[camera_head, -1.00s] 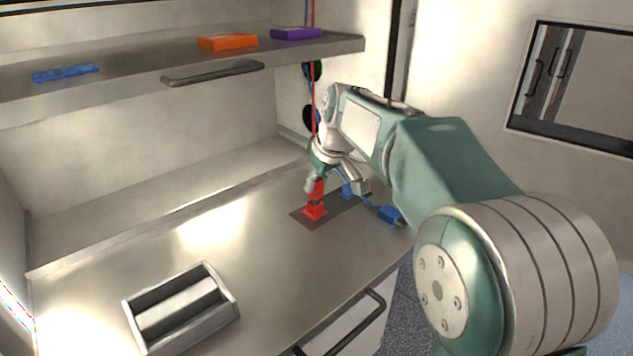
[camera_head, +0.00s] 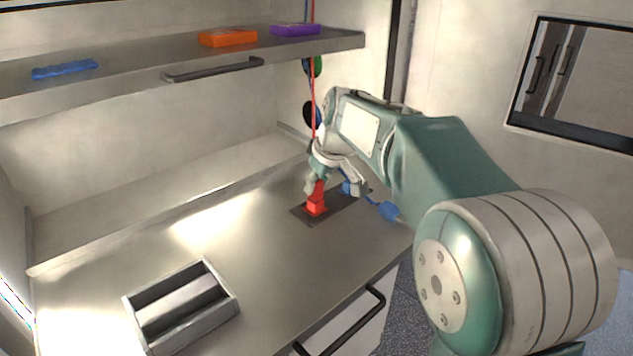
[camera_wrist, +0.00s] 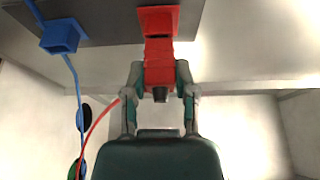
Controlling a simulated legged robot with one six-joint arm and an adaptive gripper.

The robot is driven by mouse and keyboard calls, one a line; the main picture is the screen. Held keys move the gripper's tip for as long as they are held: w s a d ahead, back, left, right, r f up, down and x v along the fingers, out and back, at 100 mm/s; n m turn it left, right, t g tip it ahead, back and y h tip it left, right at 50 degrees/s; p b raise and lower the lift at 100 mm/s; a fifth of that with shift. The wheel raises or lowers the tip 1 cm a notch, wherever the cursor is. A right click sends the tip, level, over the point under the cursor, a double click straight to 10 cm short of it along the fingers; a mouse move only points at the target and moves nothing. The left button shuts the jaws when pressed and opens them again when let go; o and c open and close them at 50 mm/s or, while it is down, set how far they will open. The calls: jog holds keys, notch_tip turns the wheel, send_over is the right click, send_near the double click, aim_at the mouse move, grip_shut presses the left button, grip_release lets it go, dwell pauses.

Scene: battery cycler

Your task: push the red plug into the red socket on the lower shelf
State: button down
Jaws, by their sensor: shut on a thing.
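My gripper (camera_head: 316,187) is shut on the red plug (camera_head: 318,188), just above the dark plate on the lower shelf. The wrist view shows the red plug (camera_wrist: 159,62) between the two fingers (camera_wrist: 159,85). The red socket (camera_head: 316,208) sits on the plate right under the plug. The red socket (camera_wrist: 158,20) meets the plug's front end in the wrist view, lined up with it. I cannot tell how deep the plug sits. A red cable curves away at the left in the wrist view.
A blue socket (camera_wrist: 62,36) with a blue cable is beside the red one. A grey divided tray (camera_head: 229,308) stands at the front left. Orange (camera_head: 228,38) and purple (camera_head: 295,30) blocks lie on the upper shelf.

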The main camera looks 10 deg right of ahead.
jog(key=shift+f, duration=0.1)
jog(key=shift+c, duration=1.7)
grip_release()
jog(key=v, duration=1.1)
jog(key=s+d+m, duration=0.2)
jog(key=s, duration=0.5)
jog(key=s+d+f+m+t+h, duration=0.1)
jog(key=s+d+f+m, duration=0.1)
jog(key=s+f, duration=0.5)
jog(key=s+d+f+m+t+h, duration=0.1)
jog(key=s+f, duration=0.6)
jog(key=s, duration=0.7)
jog(key=shift+d+m+h, duration=0.3)
jog(key=shift+d+m, duration=0.6)
jog(key=shift+m, duration=0.2)
